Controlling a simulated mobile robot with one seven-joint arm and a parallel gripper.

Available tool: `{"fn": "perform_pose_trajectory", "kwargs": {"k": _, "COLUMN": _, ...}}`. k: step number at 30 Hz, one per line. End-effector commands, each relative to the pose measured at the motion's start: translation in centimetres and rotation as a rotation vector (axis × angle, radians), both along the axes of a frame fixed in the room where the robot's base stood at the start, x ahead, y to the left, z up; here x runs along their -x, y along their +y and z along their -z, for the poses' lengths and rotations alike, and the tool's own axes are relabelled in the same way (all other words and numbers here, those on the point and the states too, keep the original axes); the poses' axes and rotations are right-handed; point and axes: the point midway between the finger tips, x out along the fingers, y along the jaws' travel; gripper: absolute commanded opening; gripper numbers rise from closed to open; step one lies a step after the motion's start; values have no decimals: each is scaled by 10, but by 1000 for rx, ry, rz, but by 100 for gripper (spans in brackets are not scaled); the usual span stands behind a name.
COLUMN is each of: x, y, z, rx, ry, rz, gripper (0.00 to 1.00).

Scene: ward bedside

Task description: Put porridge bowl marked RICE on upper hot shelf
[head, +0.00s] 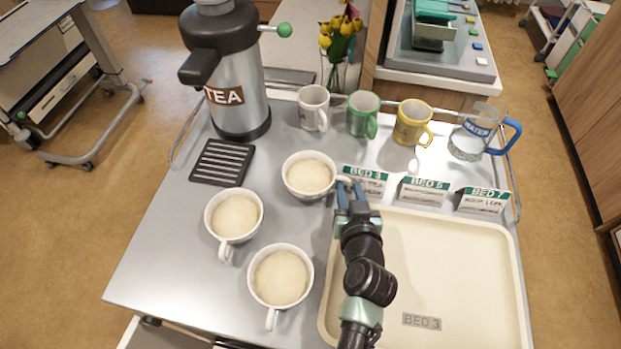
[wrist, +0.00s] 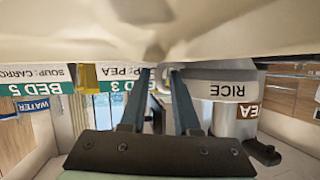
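Three white bowls of pale porridge, each with a handle, stand on the steel trolley top. The far one (head: 309,175) shows the upside-down word RICE in the wrist view (wrist: 228,88). The middle-left bowl (head: 234,216) and the near bowl (head: 280,277) show no readable mark. My gripper (head: 349,187) is low at the right side of the RICE bowl, its fingers pointing away from me. In the wrist view its fingers (wrist: 161,75) stand apart with the bowl's handle between their tips; a small gap shows. I cannot identify a hot shelf in view.
A cream tray (head: 505,285) marked BED 3 lies right of my arm. Bed cards (head: 425,190), several mugs and a WATER jug (head: 470,145) stand behind. A TEA urn (head: 240,110) and black grille (head: 221,162) are at back left. The trolley's left front is clear.

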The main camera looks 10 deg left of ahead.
Motion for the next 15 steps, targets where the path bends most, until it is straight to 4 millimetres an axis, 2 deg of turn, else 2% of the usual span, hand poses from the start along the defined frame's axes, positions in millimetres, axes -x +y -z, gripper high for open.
{"fn": "perform_pose_trajectory", "kwargs": {"k": 6, "x": 0, "y": 0, "z": 0, "rx": 1, "ry": -1, "rz": 0, "gripper": 28}}
{"fn": "perform_pose_trajectory", "kwargs": {"k": 11, "x": 0, "y": 0, "z": 0, "rx": 1, "ry": 0, "rz": 0, "gripper": 0}}
{"fn": "perform_pose_trajectory", "kwargs": {"k": 15, "x": 0, "y": 0, "z": 0, "rx": 1, "ry": 0, "rz": 0, "gripper": 0}}
